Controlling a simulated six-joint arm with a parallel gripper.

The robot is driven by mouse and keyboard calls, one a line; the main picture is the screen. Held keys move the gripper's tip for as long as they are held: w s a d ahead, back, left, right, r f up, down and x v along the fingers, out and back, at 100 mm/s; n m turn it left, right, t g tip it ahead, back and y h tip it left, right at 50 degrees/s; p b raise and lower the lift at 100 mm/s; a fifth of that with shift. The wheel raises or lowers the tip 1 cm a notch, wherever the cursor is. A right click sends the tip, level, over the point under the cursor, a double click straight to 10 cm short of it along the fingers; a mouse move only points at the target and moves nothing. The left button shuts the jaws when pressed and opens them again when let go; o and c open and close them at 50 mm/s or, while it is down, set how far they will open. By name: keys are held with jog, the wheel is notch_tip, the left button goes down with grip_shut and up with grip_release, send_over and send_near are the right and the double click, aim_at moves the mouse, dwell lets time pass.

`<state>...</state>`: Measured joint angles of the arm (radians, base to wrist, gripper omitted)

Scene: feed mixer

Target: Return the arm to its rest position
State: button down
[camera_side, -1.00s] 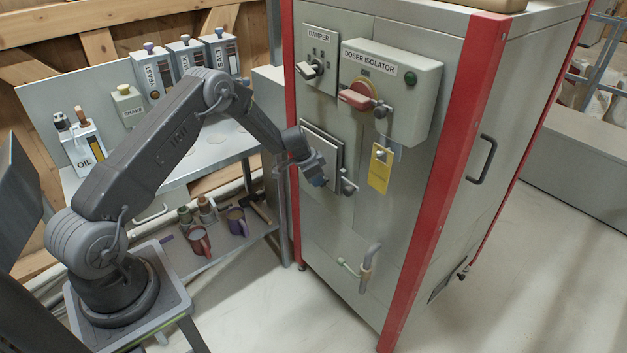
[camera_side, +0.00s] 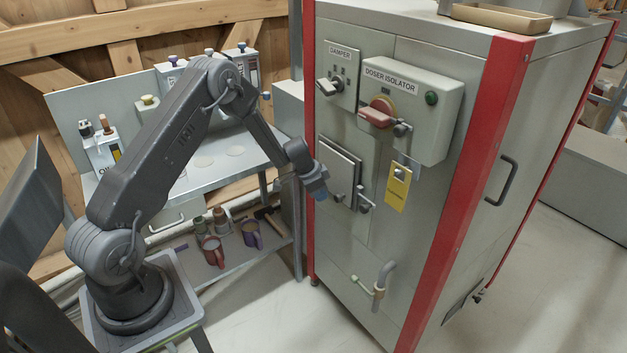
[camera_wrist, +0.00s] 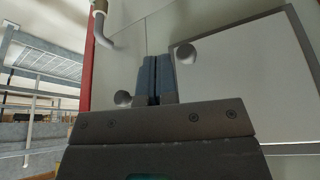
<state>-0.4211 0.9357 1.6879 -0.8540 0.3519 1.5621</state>
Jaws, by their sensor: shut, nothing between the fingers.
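My gripper (camera_side: 319,192) is shut and empty in front of the left side of the grey feed mixer cabinet (camera_side: 345,265). In the side view it hangs near the square hatch (camera_side: 338,172), at the cabinet's red left edge, apparently clear of it. My arm is bent, with its elbow raised above the shelf. In the wrist view the two blue fingertips (camera_wrist: 157,75) lie together, with the pale hatch panel (camera_wrist: 245,75) and its round knobs beyond them.
The doser isolator box (camera_side: 412,105) with a red handle and the damper switch (camera_side: 337,80) stick out above the hatch. A bent pipe (camera_side: 383,275) juts out below. Left, a shelf (camera_side: 225,165) holds dispensers, with mugs (camera_side: 213,250) on its lower board.

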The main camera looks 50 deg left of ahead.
jog(key=s+d+r, duration=0.4)
jog(key=r, duration=0.4)
jog(key=s+d+r, duration=0.4)
jog(key=d+r, duration=0.1)
jog(key=r, duration=0.4)
jog(key=s+d+r, duration=0.4)
jog(key=r, duration=0.4)
jog(key=s+d+r+n, duration=0.2)
jog(key=s+d+r, duration=0.1)
jog(key=s, duration=0.7)
jog(key=s+d+r+n+t+y, duration=0.1)
jog(key=s+d+r+n, duration=0.1)
jog(key=s, duration=0.7)
jog(key=shift+s+d+r+y, duration=0.35)
jog(key=shift+d+r, duration=0.15)
jog(key=shift+d, duration=0.4)
jog(key=shift+w, duration=0.1)
